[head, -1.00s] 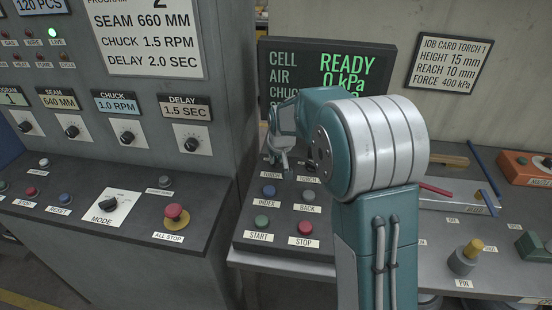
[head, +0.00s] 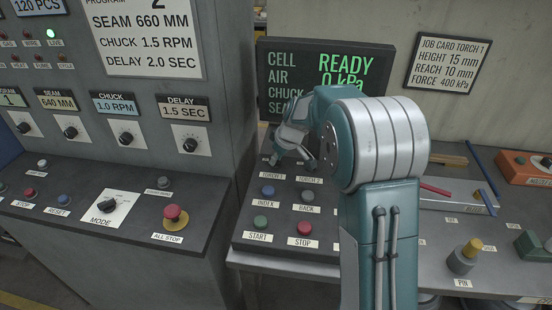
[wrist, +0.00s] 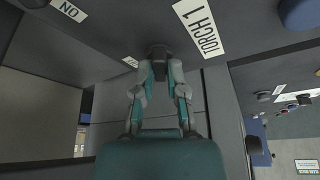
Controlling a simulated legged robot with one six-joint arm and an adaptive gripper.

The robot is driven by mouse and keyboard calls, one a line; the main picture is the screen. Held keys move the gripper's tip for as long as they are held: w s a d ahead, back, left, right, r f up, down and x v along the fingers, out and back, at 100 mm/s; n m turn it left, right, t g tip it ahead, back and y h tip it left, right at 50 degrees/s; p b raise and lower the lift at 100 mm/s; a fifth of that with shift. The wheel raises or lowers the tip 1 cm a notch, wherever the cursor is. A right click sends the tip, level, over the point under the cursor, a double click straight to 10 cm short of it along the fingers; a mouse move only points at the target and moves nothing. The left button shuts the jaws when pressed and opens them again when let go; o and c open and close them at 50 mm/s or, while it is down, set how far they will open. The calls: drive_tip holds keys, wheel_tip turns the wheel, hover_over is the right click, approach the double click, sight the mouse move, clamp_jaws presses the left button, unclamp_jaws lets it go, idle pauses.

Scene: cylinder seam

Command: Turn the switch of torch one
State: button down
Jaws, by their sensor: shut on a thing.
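In the wrist view, the fingers of my gripper (wrist: 159,72) are closed on the small dark switch (wrist: 158,50) of torch one. The white TORCH 1 label (wrist: 203,28) lies to the right of it. In the head view, my gripper (head: 286,157) is low over the top row of the sloped panel (head: 273,225), just above the TORCH 1 label (head: 272,178). The fingers and wrist hide the switch there, so its angle cannot be read. The TORCH 2 label (head: 308,180) is to the right.
Below are the INDEX button (head: 268,190), BACK button (head: 307,197), green START button (head: 260,221) and red STOP button (head: 304,227). A screen (head: 285,65) reading READY, 0 kPa stands behind. A large cabinet (head: 130,75) is at the left; a workbench (head: 410,270) is at the right.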

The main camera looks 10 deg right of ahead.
drive_tip(key=shift+f, duration=0.1)
idle(0.3)
drive_tip(key=c, duration=0.7)
unclamp_jaws()
drive_tip(key=v, duration=1.1)
drive_tip(key=shift+s+d+r, duration=0.1)
drive_tip(key=shift+r, duration=0.3)
